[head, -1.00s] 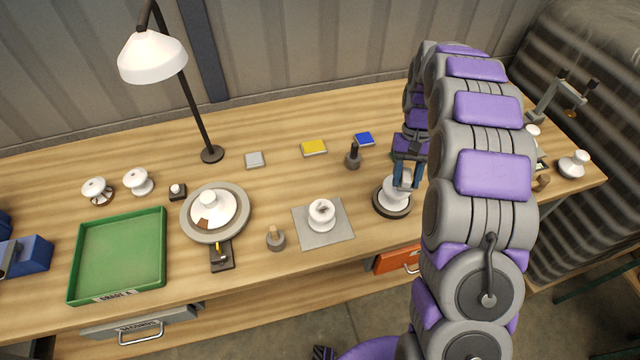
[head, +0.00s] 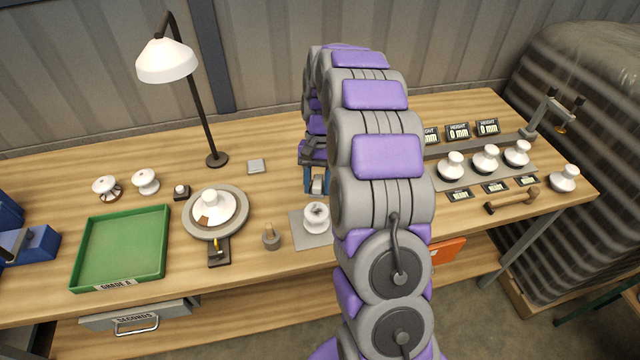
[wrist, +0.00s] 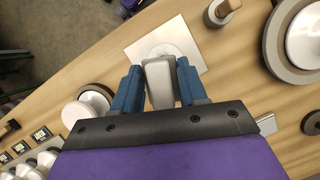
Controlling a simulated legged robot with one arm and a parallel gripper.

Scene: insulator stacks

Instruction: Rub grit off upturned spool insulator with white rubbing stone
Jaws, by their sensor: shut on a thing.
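My gripper (head: 317,182) is shut on a pale grey-white block, the white rubbing stone (wrist: 160,84), held between its blue fingers in the wrist view. The spool insulator (head: 316,214) is a white piece with a hollow in its top, standing on a grey square mat (head: 298,228). In the head view my gripper is just behind and above it. In the wrist view the stone's far end overlaps the insulator (wrist: 163,50), hiding part of it on the mat (wrist: 187,32). I cannot tell whether stone and insulator touch. Grit is too small to make out.
A wooden peg (head: 271,238) stands left of the mat, then a round plate (head: 240,222) with a white insulator. A green tray (head: 120,248) lies further left. Several white insulators (head: 486,158) stand on a strip at right. A lamp (head: 205,110) rises behind.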

